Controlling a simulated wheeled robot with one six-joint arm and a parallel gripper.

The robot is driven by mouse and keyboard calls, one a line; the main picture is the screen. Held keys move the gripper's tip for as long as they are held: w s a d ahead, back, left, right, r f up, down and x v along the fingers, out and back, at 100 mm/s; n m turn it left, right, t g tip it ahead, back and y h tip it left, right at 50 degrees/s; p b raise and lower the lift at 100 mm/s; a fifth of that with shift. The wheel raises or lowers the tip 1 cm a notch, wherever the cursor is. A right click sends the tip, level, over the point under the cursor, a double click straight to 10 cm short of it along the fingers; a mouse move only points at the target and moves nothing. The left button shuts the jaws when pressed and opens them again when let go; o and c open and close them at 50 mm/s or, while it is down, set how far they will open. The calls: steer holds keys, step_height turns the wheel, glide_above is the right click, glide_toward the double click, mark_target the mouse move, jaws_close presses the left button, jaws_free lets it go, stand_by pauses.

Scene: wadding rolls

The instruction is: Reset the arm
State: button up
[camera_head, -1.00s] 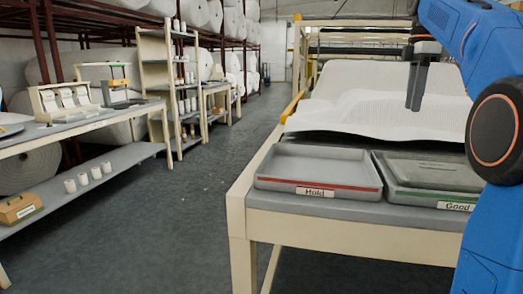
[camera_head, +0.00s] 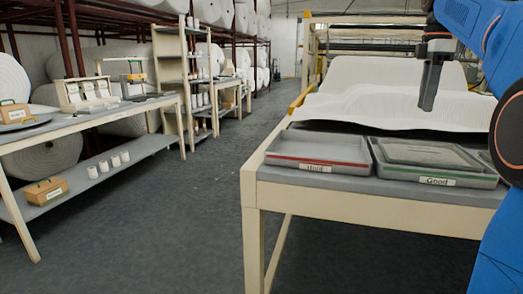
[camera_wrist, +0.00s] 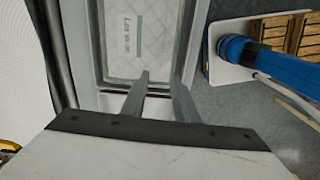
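My gripper (camera_head: 430,90) hangs from my blue arm in the head view, pointing down over the white wadding sheet on the worktable. In the wrist view my gripper (camera_wrist: 162,80) has its two grey fingers apart with nothing between them. Beneath it there is a grey tray holding a pale, quilted-looking piece (camera_wrist: 135,30) with a small green label. In the head view the tray labelled Good (camera_head: 440,182) is at the front right of the table and the tray labelled Hold (camera_head: 316,168) is beside it on the left.
The cream worktable (camera_head: 350,200) stands at right, with wadding (camera_head: 385,100) spread behind the trays. A long bench (camera_head: 100,115) at left carries instruments, with small white rolls and a wooden box (camera_head: 45,190) on its lower shelf. The grey floor between is clear.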

steer(key=s+a+f+m+t, duration=0.3)
steer(key=s+a+f+m, duration=0.55)
steer(key=s+f, duration=0.65)
steer(key=s+a+f+m+t, duration=0.1)
steer(key=s+a+f+m, duration=0.1)
steer(key=s+f, duration=0.5)
steer(key=s+a+f+m, duration=0.3)
steer(key=s+f, duration=0.4)
steer(key=f, duration=0.8)
steer(key=shift+s+a+f+m+t, duration=0.3)
steer(key=shift+a+m+t, duration=0.1)
steer(key=shift+a, duration=0.35)
